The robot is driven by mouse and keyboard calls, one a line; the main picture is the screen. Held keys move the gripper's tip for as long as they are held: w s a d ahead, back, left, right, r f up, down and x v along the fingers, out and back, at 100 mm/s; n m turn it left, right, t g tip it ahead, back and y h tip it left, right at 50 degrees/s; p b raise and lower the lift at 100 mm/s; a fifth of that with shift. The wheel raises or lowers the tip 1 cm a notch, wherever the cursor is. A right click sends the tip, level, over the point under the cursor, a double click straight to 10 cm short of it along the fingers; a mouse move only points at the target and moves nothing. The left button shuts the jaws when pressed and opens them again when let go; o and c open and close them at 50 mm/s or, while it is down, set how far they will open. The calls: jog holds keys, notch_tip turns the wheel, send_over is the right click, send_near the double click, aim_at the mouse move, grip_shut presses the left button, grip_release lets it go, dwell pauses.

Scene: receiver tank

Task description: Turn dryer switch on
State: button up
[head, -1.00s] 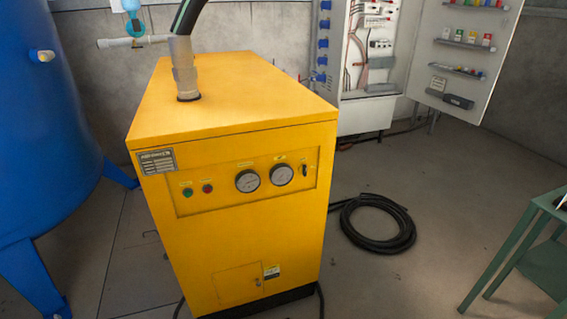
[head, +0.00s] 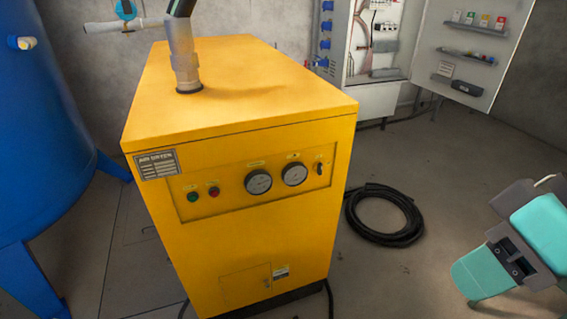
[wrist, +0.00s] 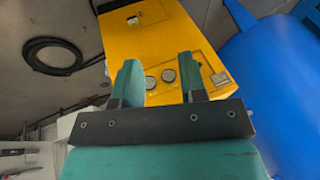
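The yellow air dryer (head: 235,245) stands upright in the middle of the head view. Its small black switch (head: 320,169) is at the right end of the front panel, right of two round gauges (head: 276,178); its on/off position is too small to tell. In the wrist view the dryer (wrist: 165,40) appears upside down beyond my gripper (wrist: 160,75). The gripper's two green fingers are apart with nothing between them, and the gauges (wrist: 160,79) show through the gap. The switch cannot be made out there.
A green button (head: 193,197) and a red button (head: 214,191) sit left of the gauges. A pipe (head: 183,60) rises from the dryer's top. A blue tank (head: 40,130) stands left. A coiled black hose (head: 385,235) lies on the floor right of the dryer, before an open electrical cabinet (head: 375,100).

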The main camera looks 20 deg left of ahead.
jog(key=w+a+f+n+t+y+b, duration=0.1)
jog(key=w+a+f+n+y+b, duration=0.4)
jog(key=w+a, duration=0.5)
jog(key=m+t, duration=0.6)
jog(key=t, duration=0.8)
send_near(322, 166)
jog(key=shift+y, duration=0.3)
jog(key=p+x, duration=0.4)
jog(key=x, duration=0.6)
jog(key=shift+w+f, duration=0.1)
grip_shut()
